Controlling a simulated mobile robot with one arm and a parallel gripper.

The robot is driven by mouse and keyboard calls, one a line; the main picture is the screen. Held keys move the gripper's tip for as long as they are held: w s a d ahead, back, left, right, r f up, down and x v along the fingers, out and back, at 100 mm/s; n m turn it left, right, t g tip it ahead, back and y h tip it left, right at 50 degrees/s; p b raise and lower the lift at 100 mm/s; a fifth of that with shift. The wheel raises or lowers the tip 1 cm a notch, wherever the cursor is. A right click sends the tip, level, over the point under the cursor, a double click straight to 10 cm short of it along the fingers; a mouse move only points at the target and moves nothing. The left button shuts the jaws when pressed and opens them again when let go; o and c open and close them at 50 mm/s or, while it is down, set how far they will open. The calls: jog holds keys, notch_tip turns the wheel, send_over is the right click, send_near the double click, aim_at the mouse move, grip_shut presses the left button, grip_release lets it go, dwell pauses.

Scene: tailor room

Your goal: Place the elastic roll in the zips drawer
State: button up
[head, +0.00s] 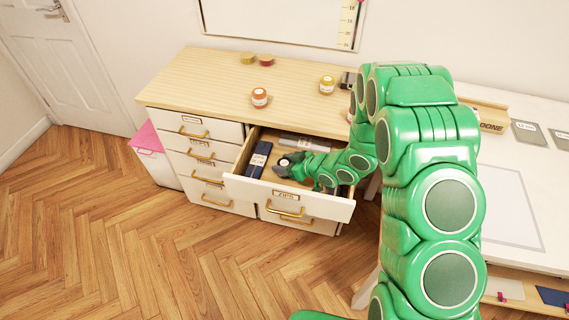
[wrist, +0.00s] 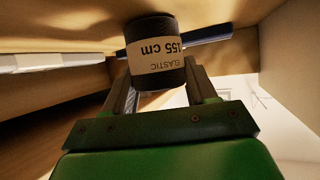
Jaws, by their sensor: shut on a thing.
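The elastic roll (wrist: 155,52) is a black cylinder with a cream paper band marked "ELASTIC 155 cm". My gripper (wrist: 158,78) is shut on it, with one finger on each side. In the head view, my gripper (head: 286,168) reaches into the open zips drawer (head: 292,197), whose front label reads "ZIPS". The roll (head: 283,162) is small there, near the drawer's left-middle, right of a dark blue pack. I cannot tell whether the roll touches the drawer floor.
The dark blue pack (head: 259,158) and a grey pack (head: 303,142) lie in the drawer. Other drawers (head: 202,148) beside it are shut. Several small rolls and jars, one orange-labelled (head: 259,97), stand on the wooden top (head: 200,80). A pink-lidded box (head: 148,140) stands at left.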

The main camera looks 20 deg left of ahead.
jog(key=shift+f, duration=0.15)
jog(key=o, duration=1)
jog(key=shift+o, duration=0.2)
jog(key=shift+r, duration=0.2)
jog(key=shift+v, duration=3.75)
jog(key=shift+f, duration=0.1)
